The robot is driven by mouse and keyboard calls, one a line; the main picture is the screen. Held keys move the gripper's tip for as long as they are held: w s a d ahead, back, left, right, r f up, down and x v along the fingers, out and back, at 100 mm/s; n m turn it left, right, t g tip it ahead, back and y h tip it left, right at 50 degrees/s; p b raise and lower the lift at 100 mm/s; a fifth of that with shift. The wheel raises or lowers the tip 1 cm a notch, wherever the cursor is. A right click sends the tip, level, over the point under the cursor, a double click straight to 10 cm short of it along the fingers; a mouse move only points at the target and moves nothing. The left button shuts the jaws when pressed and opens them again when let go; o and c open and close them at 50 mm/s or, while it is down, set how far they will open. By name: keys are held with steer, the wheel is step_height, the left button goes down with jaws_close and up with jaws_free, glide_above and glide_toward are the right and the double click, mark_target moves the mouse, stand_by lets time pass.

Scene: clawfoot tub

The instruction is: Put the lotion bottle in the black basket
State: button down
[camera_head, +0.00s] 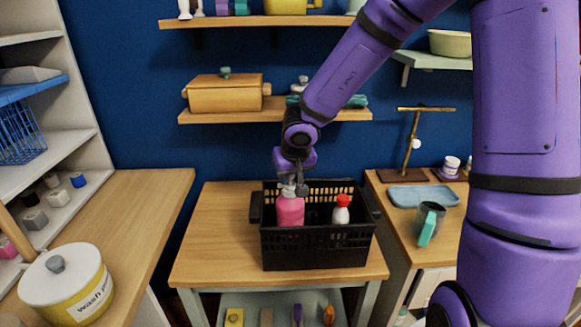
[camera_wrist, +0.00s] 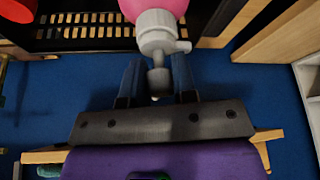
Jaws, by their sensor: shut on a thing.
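The lotion bottle is pink with a grey-white pump top (camera_head: 290,210); it also shows at the top of the wrist view (camera_wrist: 158,28). My gripper (camera_head: 290,183) is above it, with its two fingers on either side of the pump in the wrist view (camera_wrist: 157,84), shut on it. The black basket (camera_head: 318,250) stands on the middle wooden table. The bottle is upright in the left part of the basket, its lower part hidden behind the front wall. I cannot tell whether it touches the basket floor.
A white bottle with a red cap (camera_head: 341,210) stands in the basket's right part. A wall shelf (camera_head: 230,116) with a wooden box is behind my arm. The table left of the basket is clear.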

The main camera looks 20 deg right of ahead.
mark_target(292, 186)
steer(key=shift+f, duration=2.7)
stand_by(0.5)
steer(key=c, duration=0.8)
jaws_free()
steer(key=shift+r, duration=0.15)
steer(key=shift+r, duration=4.3)
